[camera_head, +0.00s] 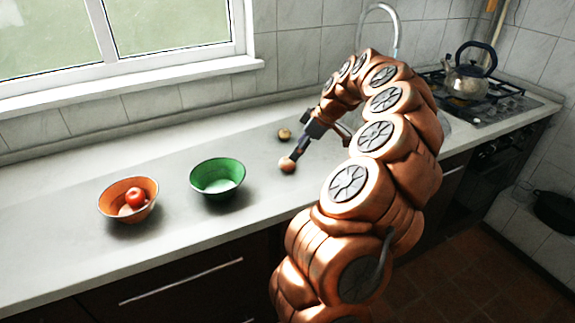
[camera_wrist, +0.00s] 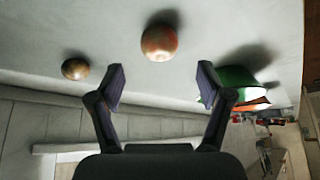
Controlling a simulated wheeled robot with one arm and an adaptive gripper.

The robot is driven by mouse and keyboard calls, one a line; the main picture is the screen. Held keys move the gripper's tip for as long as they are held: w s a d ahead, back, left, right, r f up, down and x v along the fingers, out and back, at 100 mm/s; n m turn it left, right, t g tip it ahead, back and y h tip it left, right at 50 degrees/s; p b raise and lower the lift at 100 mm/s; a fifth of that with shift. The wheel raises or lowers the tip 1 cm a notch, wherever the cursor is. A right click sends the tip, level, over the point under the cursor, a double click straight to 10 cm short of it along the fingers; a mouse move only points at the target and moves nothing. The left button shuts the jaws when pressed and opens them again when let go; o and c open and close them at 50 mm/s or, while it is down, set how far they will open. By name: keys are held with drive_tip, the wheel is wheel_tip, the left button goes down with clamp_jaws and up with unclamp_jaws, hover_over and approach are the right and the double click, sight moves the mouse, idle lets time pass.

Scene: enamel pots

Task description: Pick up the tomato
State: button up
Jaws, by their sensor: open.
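A reddish round fruit with yellowish patches (camera_head: 288,166) sits on the counter at my gripper's tip. It also shows in the wrist view (camera_wrist: 159,43), centred just beyond the fingertips and not between them. I cannot tell for sure whether it is a tomato or an apple. A smooth red, tomato-like round thing (camera_head: 135,196) lies in the orange bowl (camera_head: 144,217), with another reddish item partly hidden beside it. My gripper (camera_head: 297,152) is open and empty; its two fingers stand wide apart in the wrist view (camera_wrist: 161,82).
A brownish round item (camera_head: 285,134) lies behind the fruit, at left in the wrist view (camera_wrist: 75,68). A green bowl (camera_head: 218,191) stands left of the fruit. A kettle (camera_head: 468,76) stands on the hob at the back right. The counter at far left is clear.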

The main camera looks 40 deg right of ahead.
sight(289, 160)
drive_tip(key=shift+p+x, duration=0.85)
drive_tip(key=shift+x, duration=2.35)
drive_tip(key=c, duration=1.3)
drive_tip(key=shift+o, duration=0.2)
